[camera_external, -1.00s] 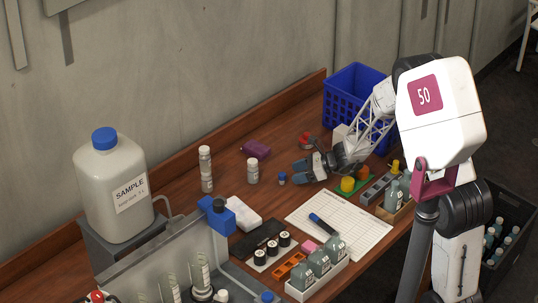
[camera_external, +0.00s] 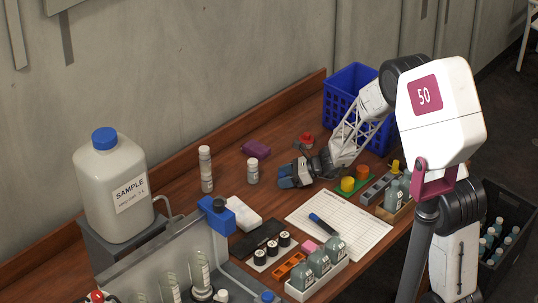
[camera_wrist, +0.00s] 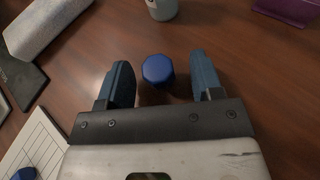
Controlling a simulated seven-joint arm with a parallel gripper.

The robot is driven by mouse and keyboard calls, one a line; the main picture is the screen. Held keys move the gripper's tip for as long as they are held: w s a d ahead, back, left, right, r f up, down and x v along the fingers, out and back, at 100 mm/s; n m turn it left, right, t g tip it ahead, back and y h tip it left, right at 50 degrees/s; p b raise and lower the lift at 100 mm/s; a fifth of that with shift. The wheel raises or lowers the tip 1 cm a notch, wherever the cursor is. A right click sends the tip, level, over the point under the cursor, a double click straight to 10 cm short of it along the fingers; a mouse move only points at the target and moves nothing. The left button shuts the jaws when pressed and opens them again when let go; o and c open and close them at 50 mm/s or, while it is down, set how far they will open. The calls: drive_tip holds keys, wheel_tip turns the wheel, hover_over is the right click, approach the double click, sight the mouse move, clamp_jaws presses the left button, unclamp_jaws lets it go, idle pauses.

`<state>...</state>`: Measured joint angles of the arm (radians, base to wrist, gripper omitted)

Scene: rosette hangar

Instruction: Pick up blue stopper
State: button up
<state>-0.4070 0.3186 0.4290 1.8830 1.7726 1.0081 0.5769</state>
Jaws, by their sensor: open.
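The blue stopper (camera_wrist: 157,70) stands on the wooden table in the wrist view, between my two blue-grey fingertips. My gripper (camera_wrist: 160,64) is open, with a gap showing on each side of the stopper, wider on the right. In the external view my gripper (camera_external: 288,178) is low over the table, and the stopper is hidden there behind the fingers.
A small white bottle (camera_external: 253,171) stands just beyond the stopper, with a taller one (camera_external: 206,170) to its left. A purple block (camera_external: 257,149) lies behind. A white block (camera_external: 243,212), a grid sheet (camera_external: 350,237) and a red-topped item (camera_external: 306,140) are nearby.

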sight(285, 174)
drive_tip(key=c, duration=1)
drive_tip(key=shift+r, duration=0.1)
drive_tip(key=shift+r, duration=1.7)
drive_tip(key=s+d, duration=0.3)
drive_tip(key=s, duration=0.1)
drive_tip(key=s+d+r, duration=0.1)
drive_tip(key=s+d, duration=0.1)
drive_tip(key=s, duration=0.3)
drive_tip(key=s+d, duration=0.3)
drive_tip(key=s, duration=0.1)
drive_tip(key=shift+s+d+r, duration=0.2)
drive_tip(key=shift+d, duration=0.15)
